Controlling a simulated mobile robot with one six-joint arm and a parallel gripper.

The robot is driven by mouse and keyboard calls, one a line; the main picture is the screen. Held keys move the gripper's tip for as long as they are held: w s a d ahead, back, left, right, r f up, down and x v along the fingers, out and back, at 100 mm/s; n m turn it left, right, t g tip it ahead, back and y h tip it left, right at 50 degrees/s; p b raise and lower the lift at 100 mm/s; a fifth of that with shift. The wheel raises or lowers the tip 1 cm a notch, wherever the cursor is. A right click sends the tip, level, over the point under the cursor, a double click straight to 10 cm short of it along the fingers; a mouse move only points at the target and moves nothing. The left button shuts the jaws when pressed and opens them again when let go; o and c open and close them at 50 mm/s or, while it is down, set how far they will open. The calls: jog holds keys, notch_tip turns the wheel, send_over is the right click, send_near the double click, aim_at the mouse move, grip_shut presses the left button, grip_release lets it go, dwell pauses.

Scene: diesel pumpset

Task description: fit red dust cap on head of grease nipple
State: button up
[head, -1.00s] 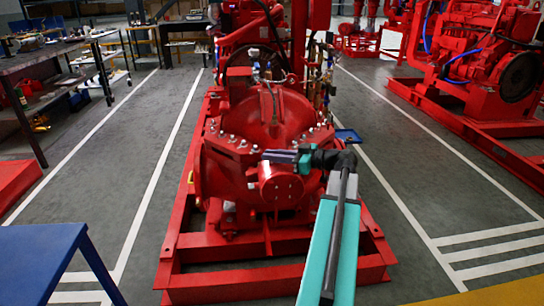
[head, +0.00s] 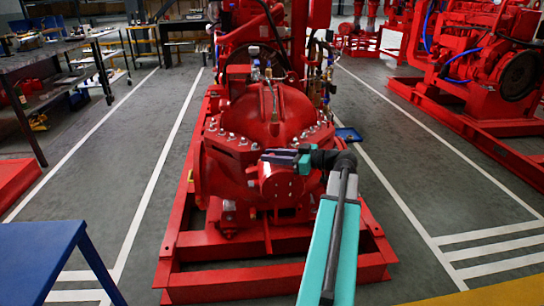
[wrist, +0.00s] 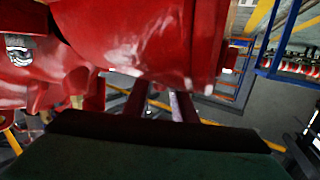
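My gripper (head: 270,157) is in front of the near end of the red pump (head: 228,165), just above its round end cover, in the head view. In the wrist view two dark fingers (wrist: 160,98) reach forward with a gap between them. Their tips run up against the red casing (wrist: 140,35), so I cannot tell whether anything is between them. I cannot make out the red dust cap in either view; red on red would be hard to see. I cannot pick out the grease nipple. A silver metal fitting (wrist: 18,48) shows at the left of the wrist view; its kind is unclear.
The pump stands on a red base frame (head: 215,283). Several bolts ring its casing. A blue table (head: 40,255) is at front left, a workbench (head: 40,65) at back left. Another red machine (head: 490,75) stands at right. Grey floor lies free on both sides.

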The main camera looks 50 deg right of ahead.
jog(key=shift+o, duration=0.8)
jog(key=p+v, duration=0.2)
jog(key=v, duration=1.1)
jog(key=shift+s+p, duration=0.3)
jog(key=shift+s, duration=0.1)
